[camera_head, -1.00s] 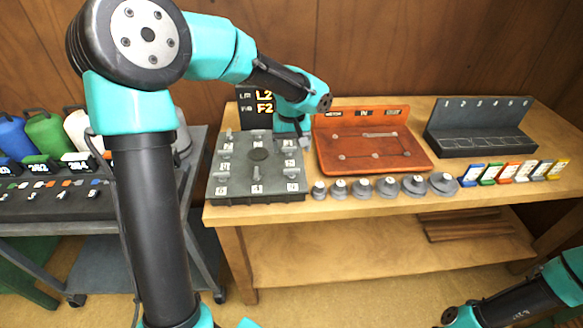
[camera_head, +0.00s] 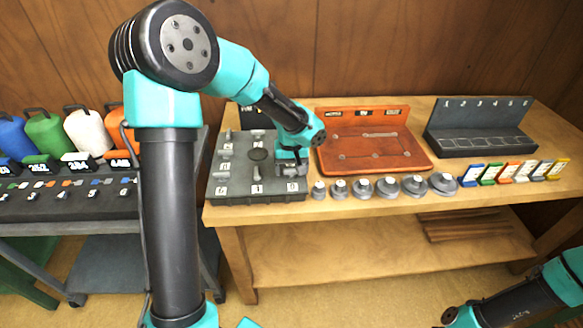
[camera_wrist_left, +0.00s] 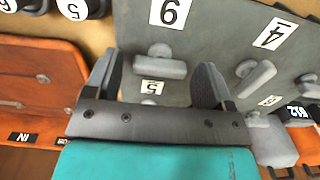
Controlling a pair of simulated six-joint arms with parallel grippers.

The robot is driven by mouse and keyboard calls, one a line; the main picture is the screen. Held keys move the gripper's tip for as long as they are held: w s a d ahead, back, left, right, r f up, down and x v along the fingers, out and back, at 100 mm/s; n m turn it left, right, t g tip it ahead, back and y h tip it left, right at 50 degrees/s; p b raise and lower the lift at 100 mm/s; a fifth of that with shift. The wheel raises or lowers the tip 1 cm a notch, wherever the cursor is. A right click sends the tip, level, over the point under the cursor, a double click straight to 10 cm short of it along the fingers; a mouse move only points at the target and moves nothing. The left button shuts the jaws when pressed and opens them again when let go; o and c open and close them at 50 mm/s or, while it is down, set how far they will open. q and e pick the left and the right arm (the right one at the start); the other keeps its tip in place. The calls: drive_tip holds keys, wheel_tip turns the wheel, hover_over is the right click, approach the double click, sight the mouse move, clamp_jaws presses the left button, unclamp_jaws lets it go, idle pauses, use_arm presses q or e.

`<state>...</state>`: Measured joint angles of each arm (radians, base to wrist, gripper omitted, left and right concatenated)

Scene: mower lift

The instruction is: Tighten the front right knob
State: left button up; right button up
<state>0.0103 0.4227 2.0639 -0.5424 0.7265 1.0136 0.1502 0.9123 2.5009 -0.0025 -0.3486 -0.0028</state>
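The dark grey plate (camera_head: 215,190) with several knobs and white number labels lies at the left end of the wooden table. The front right knob (camera_head: 290,172) is partly hidden under my left gripper (camera_head: 291,158), which hangs over the plate's right side. In the left wrist view my left gripper (camera_wrist_left: 157,85) is open, with its fingers apart and nothing held between them. A grey bar-shaped knob (camera_wrist_left: 160,62) shows between and beyond the fingertips, beside a label. No contact with it is visible. My right gripper is out of view; only part of that arm shows.
An orange tray (camera_head: 425,162) stands right of the plate. Several grey discs (camera_head: 362,189) line the table's front edge. A black numbered rack (camera_head: 478,105) and coloured tags (camera_head: 515,172) are farther right. A cart with coloured jugs (camera_head: 48,133) stands at left.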

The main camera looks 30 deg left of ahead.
use_arm(q)
drive_tip(key=c, duration=0.8)
drive_tip(key=shift+m, duration=0.4)
drive_tip(key=m, duration=1.2)
drive_tip(key=shift+m, duration=0.3)
drive_tip(key=m, duration=0.4)
drive_tip(key=shift+m, duration=0.3)
